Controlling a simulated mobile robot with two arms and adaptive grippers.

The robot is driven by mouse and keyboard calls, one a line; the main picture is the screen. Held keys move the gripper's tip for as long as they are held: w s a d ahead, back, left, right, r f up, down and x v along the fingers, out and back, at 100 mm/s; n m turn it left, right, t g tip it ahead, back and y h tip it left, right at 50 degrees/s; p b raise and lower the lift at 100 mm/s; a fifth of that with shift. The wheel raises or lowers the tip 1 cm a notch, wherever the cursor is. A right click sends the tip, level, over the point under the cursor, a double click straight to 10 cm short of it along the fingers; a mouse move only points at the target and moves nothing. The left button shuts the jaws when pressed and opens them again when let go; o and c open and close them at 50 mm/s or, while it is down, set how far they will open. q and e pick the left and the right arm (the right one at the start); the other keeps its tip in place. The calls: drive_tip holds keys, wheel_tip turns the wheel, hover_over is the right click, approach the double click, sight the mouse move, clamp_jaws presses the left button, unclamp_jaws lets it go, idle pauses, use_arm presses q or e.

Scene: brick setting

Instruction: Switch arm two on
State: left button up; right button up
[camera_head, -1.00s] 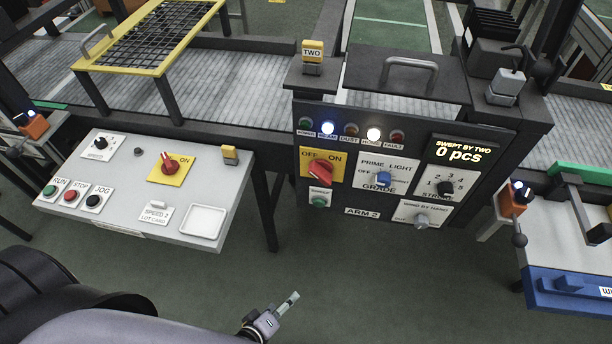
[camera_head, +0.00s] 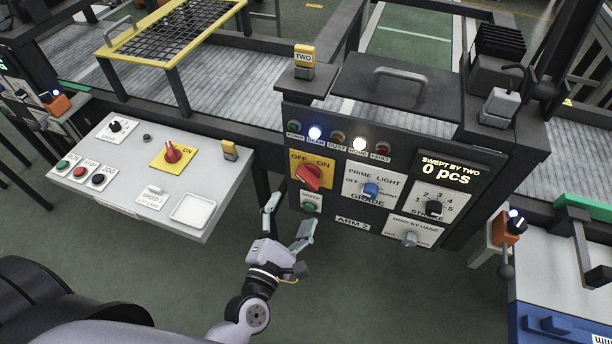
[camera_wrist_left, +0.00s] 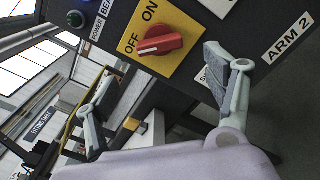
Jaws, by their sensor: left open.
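The ARM 2 panel (camera_head: 343,220) stands right of centre in the head view. Its red rotary switch (camera_head: 308,177) sits on a yellow plate (camera_head: 298,158) marked OFF and ON. In the left wrist view the red switch (camera_wrist_left: 160,43) shows close up, one end of its handle towards OFF. My left gripper (camera_head: 289,216) is open and empty, below and left of the switch and apart from it. In the wrist view its fingers (camera_wrist_left: 160,75) are spread below the switch, the right finger near the green button's label. My right gripper is not in view.
A green button (camera_head: 309,207) lies just under the switch; the blue grade knob (camera_head: 370,190) is to its right. The floor below is open.

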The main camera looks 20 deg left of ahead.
sight(305, 184)
use_arm(q)
drive_tip(key=w+p, duration=0.1)
drive_tip(key=w, duration=0.8)
drive_tip(key=shift+w+d+p, duration=0.15)
drive_tip(key=shift+w+p, duration=0.2)
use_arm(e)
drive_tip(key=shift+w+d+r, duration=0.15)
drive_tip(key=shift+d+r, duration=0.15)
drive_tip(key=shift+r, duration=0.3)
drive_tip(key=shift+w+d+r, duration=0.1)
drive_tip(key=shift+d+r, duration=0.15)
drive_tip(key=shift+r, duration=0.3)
use_arm(q)
drive_tip(key=shift+c, duration=0.2)
drive_tip(key=c, duration=1.1)
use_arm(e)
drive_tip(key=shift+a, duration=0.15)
